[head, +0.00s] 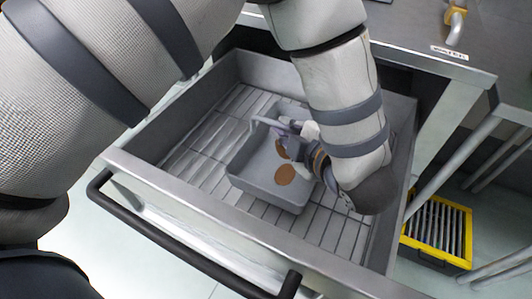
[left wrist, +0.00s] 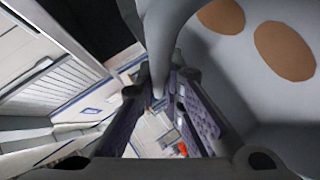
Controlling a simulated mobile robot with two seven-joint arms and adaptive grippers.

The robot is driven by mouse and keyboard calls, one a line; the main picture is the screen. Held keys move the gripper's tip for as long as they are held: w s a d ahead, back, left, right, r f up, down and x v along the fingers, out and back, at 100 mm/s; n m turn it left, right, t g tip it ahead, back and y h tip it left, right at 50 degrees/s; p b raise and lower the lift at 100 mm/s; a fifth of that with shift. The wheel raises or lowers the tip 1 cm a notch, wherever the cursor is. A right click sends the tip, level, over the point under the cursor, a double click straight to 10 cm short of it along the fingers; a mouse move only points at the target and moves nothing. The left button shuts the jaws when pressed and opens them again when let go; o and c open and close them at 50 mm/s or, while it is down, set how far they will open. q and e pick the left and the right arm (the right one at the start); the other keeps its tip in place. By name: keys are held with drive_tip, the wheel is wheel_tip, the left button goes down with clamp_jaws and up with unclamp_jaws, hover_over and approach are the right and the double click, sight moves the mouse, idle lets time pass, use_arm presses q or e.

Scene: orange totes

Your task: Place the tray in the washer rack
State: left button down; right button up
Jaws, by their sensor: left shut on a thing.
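The grey tray (head: 264,194) has an arched handle (head: 256,122) and holds two brown oval pieces (head: 285,174). It is inside the washer rack (head: 197,146), a pull-out metal drawer with a wire grid floor. My left gripper (head: 292,128) is shut on the tray's handle, which also shows between its fingers in the left wrist view (left wrist: 160,50). The tray looks roughly level within the rack walls; whether it rests on the wires or hangs just above them I cannot tell. My left forearm hides the tray's right side. My right gripper is not in view.
A black bar handle (head: 170,240) runs along the drawer's front. A dark counter (head: 420,25) with a brass-coloured fitting (head: 455,22) is behind. A yellow-framed grate (head: 437,228) lies at the floor on the right. Wire grid is bare left of the tray.

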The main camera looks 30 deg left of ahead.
sight(264, 149)
use_arm(q)
drive_tip(key=a+f, duration=0.4)
drive_tip(key=f, duration=0.1)
drive_tip(key=shift+s+a+f+b, duration=0.1)
drive_tip(key=shift+a+f+b, duration=0.15)
drive_tip(key=shift+b, duration=0.15)
drive_tip(key=f, duration=0.2)
drive_tip(key=f+b, duration=0.1)
drive_tip(key=shift+a+f, duration=0.2)
drive_tip(key=shift+f, duration=0.2)
drive_tip(key=shift+r, duration=0.2)
drive_tip(key=shift+f, duration=0.1)
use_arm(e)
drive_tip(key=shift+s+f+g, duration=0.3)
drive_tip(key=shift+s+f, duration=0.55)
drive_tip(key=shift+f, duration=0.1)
use_arm(q)
drive_tip(key=c, duration=1.7)
unclamp_jaws()
drive_tip(key=shift+s+d+r, duration=0.1)
drive_tip(key=shift+d+r, duration=0.1)
drive_tip(key=shift+r, duration=0.05)
drive_tip(key=p+v, duration=0.1)
drive_tip(key=v, duration=0.6)
drive_tip(key=shift+d+f, duration=0.1)
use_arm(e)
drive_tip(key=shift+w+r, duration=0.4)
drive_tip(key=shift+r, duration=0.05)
